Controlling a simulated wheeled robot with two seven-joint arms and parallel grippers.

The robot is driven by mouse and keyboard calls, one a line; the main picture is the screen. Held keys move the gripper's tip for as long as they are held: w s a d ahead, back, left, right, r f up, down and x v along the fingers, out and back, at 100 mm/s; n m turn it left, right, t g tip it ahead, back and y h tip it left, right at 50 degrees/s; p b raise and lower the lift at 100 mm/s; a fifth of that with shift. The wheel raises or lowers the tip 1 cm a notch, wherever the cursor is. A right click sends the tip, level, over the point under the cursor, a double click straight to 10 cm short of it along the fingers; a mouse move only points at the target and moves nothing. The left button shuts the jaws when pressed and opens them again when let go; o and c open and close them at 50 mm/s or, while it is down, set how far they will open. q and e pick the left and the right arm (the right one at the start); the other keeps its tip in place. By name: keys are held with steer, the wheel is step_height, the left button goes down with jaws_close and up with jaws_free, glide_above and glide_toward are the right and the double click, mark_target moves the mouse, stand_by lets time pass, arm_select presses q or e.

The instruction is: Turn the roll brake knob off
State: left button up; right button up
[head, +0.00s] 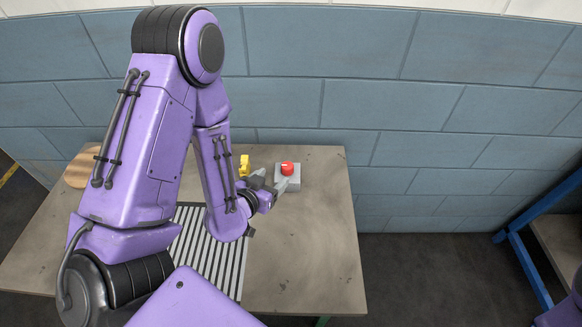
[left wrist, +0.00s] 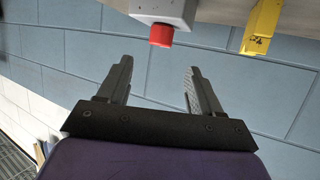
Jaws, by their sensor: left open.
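The red roll brake knob (head: 287,168) sits on a light grey box (head: 291,185) on the table near the wall. In the left wrist view the red knob (left wrist: 161,36) sticks out from the grey box (left wrist: 165,11), beyond the fingertips and roughly in line with the gap between them. My left gripper (head: 271,180) is beside the box, on its left and front side in the head view. Its jaws (left wrist: 159,68) are open with nothing between them. Whether a finger touches the box is unclear in the head view. My right gripper is out of view.
A yellow object (head: 244,165) stands on the table (head: 318,245) left of the box; it also shows in the left wrist view (left wrist: 262,27). A slatted grating (head: 232,275) lies under my left arm. A blue frame (head: 525,255) stands far right. The table's right part is clear.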

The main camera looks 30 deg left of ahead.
mark_target(287, 166)
arm_select(q)
steer(key=w+f+b, duration=0.2)
steer(key=b, duration=0.1)
steer(key=shift+w+a, duration=0.15)
steer(key=shift+w, duration=0.2)
steer(key=shift+w+a+r+p, duration=0.1)
steer(key=shift+w+r+p, duration=0.05)
steer(key=shift+w+p, duration=0.75)
steer(key=x, duration=0.4)
steer(key=shift+w+f, duration=0.2)
steer(key=shift+w, duration=0.05)
steer(key=shift+w+f, duration=0.2)
steer(key=shift+w, duration=0.25)
steer(key=c, duration=1)
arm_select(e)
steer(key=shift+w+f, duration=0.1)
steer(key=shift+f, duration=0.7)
